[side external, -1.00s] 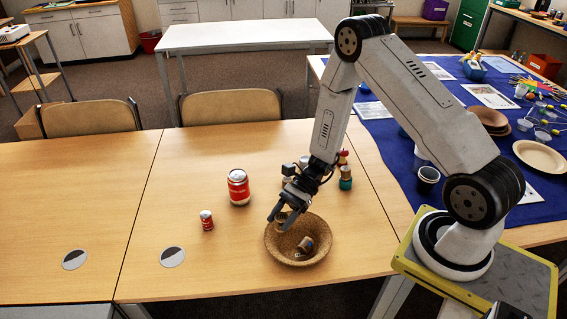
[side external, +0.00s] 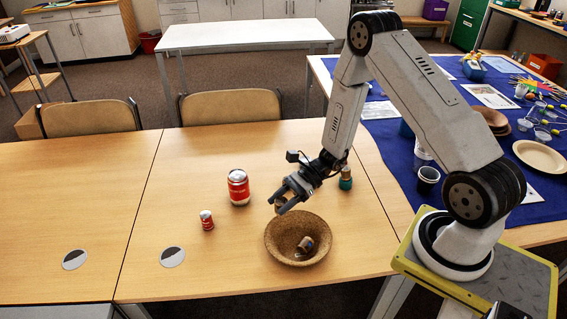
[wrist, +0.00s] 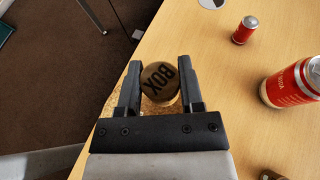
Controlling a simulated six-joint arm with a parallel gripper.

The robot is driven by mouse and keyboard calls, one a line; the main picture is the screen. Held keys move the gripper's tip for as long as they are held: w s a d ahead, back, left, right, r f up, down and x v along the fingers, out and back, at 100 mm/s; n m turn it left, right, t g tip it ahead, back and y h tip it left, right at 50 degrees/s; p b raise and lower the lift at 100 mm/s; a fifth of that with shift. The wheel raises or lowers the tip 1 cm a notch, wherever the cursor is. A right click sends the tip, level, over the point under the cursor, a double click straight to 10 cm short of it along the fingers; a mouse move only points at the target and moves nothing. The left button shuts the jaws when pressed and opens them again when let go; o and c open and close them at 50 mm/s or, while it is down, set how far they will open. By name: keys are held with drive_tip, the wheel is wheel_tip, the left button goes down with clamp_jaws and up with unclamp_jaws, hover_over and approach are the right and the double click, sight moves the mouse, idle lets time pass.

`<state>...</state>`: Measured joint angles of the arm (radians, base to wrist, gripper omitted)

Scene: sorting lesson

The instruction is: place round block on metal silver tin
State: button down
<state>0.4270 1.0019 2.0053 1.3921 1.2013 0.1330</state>
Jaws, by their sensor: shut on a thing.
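My gripper (side external: 279,205) is shut on a brown round block (wrist: 159,82) with dark "BOX" lettering, seen between the fingers in the wrist view. In the side view it is held above the far rim of a cork-coloured bowl (side external: 272,242). A large red can (side external: 238,188) with a silver top stands upright left of my gripper; it also shows in the wrist view (wrist: 293,87). A small red can (side external: 207,220) with a silver top stands further left and nearer. I cannot tell which thing is the metal silver tin.
A small item (side external: 305,245), partly silvery, lies in the bowl. A teal item with a brown top (side external: 346,179) stands behind my gripper, to the right. The table (side external: 180,205) is clear left of the cans. A blue-covered table (side external: 400,165) with craft things is at the right.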

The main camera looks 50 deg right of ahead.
drive_tip(key=d+r+m+t+h, duration=0.1)
drive_tip(key=d+m+t+h, duration=0.3)
drive_tip(key=d, duration=0.9)
drive_tip(key=w+d+r+m+t+h, duration=0.1)
drive_tip(key=d+r+m+t+h, duration=0.1)
drive_tip(key=d+m+t+h, duration=0.3)
drive_tip(key=d+m+h, duration=0.4)
drive_tip(key=d+m, duration=0.1)
drive_tip(key=d, duration=0.2)
drive_tip(key=shift+w+d+r+m+t, duration=0.15)
drive_tip(key=shift+w+d+m+t, duration=0.15)
drive_tip(key=shift+d, duration=0.1)
hover_over(306, 159)
drive_tip(key=s, duration=0.1)
drive_tip(key=f, duration=0.8)
drive_tip(key=shift+a+f, duration=0.1)
drive_tip(key=shift+a, duration=0.3)
drive_tip(key=shift+w+d+f, duration=0.3)
drive_tip(key=shift+w+f, duration=0.1)
drive_tip(key=shift+f, duration=0.15)
drive_tip(key=shift+f, duration=0.1)
